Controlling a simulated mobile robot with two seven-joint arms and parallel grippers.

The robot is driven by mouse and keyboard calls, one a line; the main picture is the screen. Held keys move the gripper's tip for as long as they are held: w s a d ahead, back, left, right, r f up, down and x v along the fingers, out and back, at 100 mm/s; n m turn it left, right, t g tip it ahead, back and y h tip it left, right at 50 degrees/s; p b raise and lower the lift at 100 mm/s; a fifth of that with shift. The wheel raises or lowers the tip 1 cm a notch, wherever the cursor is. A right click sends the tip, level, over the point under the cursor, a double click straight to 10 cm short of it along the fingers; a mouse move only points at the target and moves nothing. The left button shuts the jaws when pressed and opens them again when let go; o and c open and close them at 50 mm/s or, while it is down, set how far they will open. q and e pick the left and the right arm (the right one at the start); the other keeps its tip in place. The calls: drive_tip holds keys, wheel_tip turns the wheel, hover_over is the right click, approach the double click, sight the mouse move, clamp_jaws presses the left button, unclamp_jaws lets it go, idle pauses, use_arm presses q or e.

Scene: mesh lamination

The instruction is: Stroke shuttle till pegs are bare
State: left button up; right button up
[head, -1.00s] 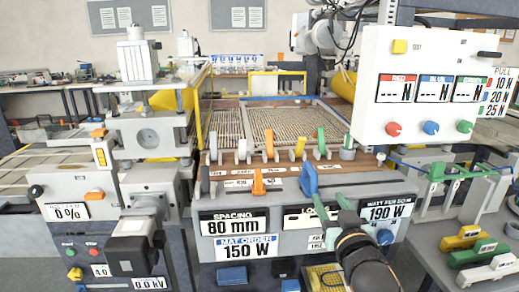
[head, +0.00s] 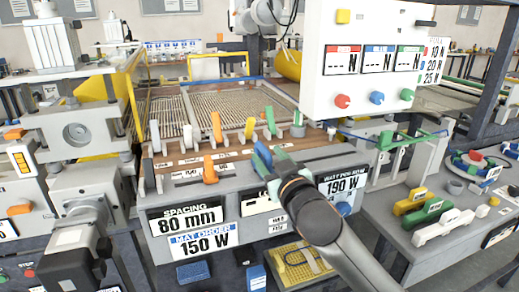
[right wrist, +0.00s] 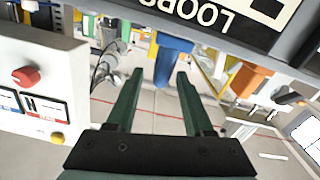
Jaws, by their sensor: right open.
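A blue upright handle (head: 262,154) stands at the front edge of the wooden deck of the mesh bench. My right gripper (head: 270,168) is open, with its green fingers just at this handle. In the right wrist view, a blue block (right wrist: 173,62) shows between and beyond the two green fingertips (right wrist: 155,78); contact cannot be told. Behind the deck lies the wire mesh bed (head: 225,103), strung in rows. I cannot make out single pegs or surely tell which part is the shuttle. My left gripper is not in view.
A white control box (head: 362,60) with knobs hangs above right. A side table (head: 425,255) holds yellow, green and white blocks. A press stands left.

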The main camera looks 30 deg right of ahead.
sight(260, 142)
drive_tip(key=shift+x, duration=3.1)
clamp_jaws()
